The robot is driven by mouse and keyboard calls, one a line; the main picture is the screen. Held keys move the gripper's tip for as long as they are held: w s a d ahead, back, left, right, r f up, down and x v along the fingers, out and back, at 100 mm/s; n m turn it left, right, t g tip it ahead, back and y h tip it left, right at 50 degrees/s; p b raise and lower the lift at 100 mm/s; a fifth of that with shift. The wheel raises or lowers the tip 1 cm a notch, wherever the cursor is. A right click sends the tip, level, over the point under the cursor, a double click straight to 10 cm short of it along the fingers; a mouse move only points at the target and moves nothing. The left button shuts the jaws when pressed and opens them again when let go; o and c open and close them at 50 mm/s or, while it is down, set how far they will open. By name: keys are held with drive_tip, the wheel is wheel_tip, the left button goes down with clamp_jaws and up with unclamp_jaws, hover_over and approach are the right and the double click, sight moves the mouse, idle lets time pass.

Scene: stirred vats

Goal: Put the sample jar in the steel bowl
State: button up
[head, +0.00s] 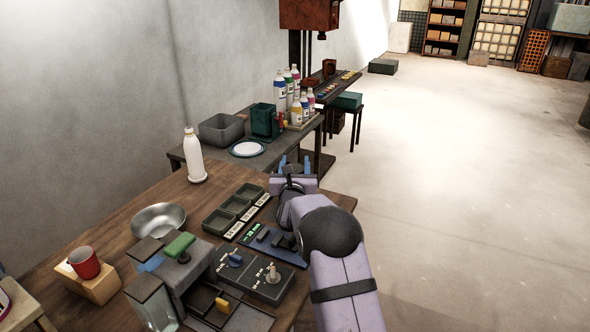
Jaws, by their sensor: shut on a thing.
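A white bottle (194,155) stands behind the bowl. A red mug (84,262) on a wooden block is at the left.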

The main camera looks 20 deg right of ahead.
wheel_tip(320, 180, up, 16)
drive_tip(key=shift+r, duration=0.2)
idle(0.4)
wheel_tip(320, 180, up, 11)
drive_tip(key=w+a+n+t+y, duration=0.1)
drive_tip(key=a+n+y, duration=0.6)
drive_tip(key=a, duration=1.2)
drive_tip(key=s+a+n+g+y, duration=0.25)
drive_tip(key=s+a+y, duration=0.2)
drive_tip(key=a, duration=0.55)
drive_tip(key=s+a+n+g+y, duration=0.1)
drive_tip(key=s+a+n+y, duration=0.2)
drive_tip(key=a+y, duration=0.5)
wheel_tip(320, 180, down, 22)
drive_tip(key=a+h, duration=0.1)
drive_tip(key=a, duration=0.1)
drive_tip(key=shift+w+r+h, duration=0.2)
drive_tip(key=shift+w+h, duration=0.05)
drive_tip(key=shift+h, duration=0.1)
drive_tip(key=shift+f+m+b, duration=0.25)
drive_tip(key=shift+f+b, duration=0.35)
drive_tip(key=shift+b, duration=0.45)
